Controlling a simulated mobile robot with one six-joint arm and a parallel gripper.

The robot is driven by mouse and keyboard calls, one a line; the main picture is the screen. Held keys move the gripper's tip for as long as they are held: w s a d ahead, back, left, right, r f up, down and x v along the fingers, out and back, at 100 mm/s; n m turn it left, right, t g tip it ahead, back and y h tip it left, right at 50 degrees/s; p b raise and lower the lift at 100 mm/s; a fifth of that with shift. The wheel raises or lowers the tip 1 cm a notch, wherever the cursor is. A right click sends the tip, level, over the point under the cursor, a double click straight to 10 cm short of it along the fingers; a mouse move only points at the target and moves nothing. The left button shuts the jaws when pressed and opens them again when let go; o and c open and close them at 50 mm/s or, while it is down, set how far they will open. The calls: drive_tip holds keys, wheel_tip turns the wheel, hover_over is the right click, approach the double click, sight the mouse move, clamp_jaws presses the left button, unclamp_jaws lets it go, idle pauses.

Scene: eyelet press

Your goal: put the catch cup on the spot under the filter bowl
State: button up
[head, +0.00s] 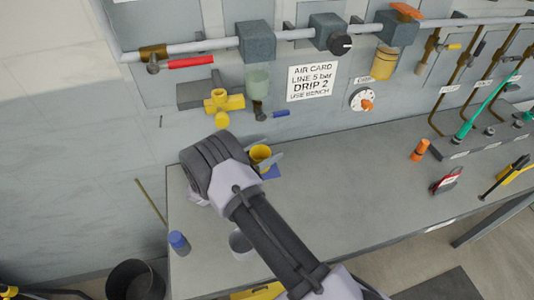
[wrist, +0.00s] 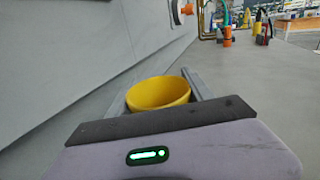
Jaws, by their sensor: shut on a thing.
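The yellow catch cup (head: 261,154) is upright between the fingers of my gripper (head: 268,162), which is shut on it. In the wrist view the cup (wrist: 158,93) shows its open rim between the two grey fingers (wrist: 162,99). The pale green filter bowl (head: 258,82) hangs under a grey block on the wall pipe, above and behind the cup. A blue patch (head: 272,172) on the bench shows just beside the cup and fingers, partly hidden by them. I cannot tell whether the cup touches the bench.
A yellow valve (head: 222,104) and a drain with a blue lever (head: 279,114) stick out from the wall above the gripper. A grey cup (head: 240,244) and a blue-capped bottle (head: 179,242) stand near the bench's left end. The middle of the bench (head: 340,180) is clear.

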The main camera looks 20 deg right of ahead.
sight(252, 160)
drive_tip(key=shift+w+f, duration=0.1)
drive_tip(key=shift+w, duration=0.05)
drive_tip(key=shift+f, duration=0.2)
drive_tip(key=o, duration=1.5)
drive_tip(key=shift+o, duration=0.2)
drive_tip(key=shift+r, duration=0.15)
drive_tip(key=shift+a+r, duration=0.1)
drive_tip(key=shift+a, duration=0.2)
drive_tip(key=p+v, duration=0.1)
drive_tip(key=v, duration=1)
drive_tip(key=shift+a, duration=0.2)
